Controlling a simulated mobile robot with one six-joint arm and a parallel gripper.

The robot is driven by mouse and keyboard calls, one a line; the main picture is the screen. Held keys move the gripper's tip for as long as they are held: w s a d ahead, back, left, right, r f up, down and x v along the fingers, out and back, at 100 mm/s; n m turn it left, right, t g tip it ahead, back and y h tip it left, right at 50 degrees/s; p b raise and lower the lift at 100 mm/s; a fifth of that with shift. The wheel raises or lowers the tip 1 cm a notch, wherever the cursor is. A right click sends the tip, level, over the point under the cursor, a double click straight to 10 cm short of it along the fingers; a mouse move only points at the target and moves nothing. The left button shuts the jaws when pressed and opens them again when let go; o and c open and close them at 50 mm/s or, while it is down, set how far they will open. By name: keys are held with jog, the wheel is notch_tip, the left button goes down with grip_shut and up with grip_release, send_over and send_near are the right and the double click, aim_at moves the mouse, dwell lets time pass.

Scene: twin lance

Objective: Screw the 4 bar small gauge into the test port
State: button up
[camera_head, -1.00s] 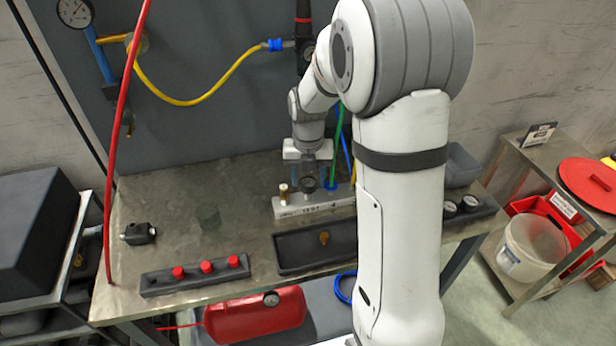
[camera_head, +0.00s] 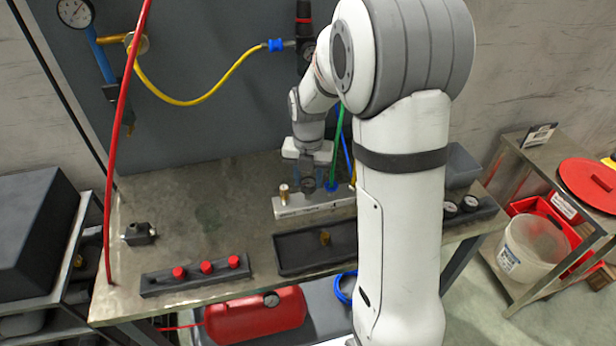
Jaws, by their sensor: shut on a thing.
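My gripper (camera_head: 308,172) points down over the white test block (camera_head: 293,212) at the back middle of the bench. It is shut on a small dark round gauge (camera_head: 308,184), held just above the block's top or touching it; I cannot tell which. The gauge's scale is too small to read. The port under the gauge is hidden by the gauge and gripper. A brass fitting (camera_head: 284,194) stands upright at the block's left end. Two more gauges (camera_head: 471,203) sit in a dark holder at the right.
A dark tray (camera_head: 290,262) with a brass piece (camera_head: 325,238) lies in front of the block. A dark rack with red caps (camera_head: 205,267) is front left. A black fitting (camera_head: 138,233) lies at the left. Green and blue hoses rise behind the block. The bench's left middle is clear.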

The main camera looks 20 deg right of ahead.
jog(key=m, duration=1.1)
jog(key=shift+m, duration=0.3)
jog(key=m, duration=0.6)
jog(key=shift+b, duration=0.3)
jog(key=m, duration=0.5)
jog(key=shift+m, duration=0.3)
jog(key=o, duration=1.1)
jog(key=shift+c, duration=0.2)
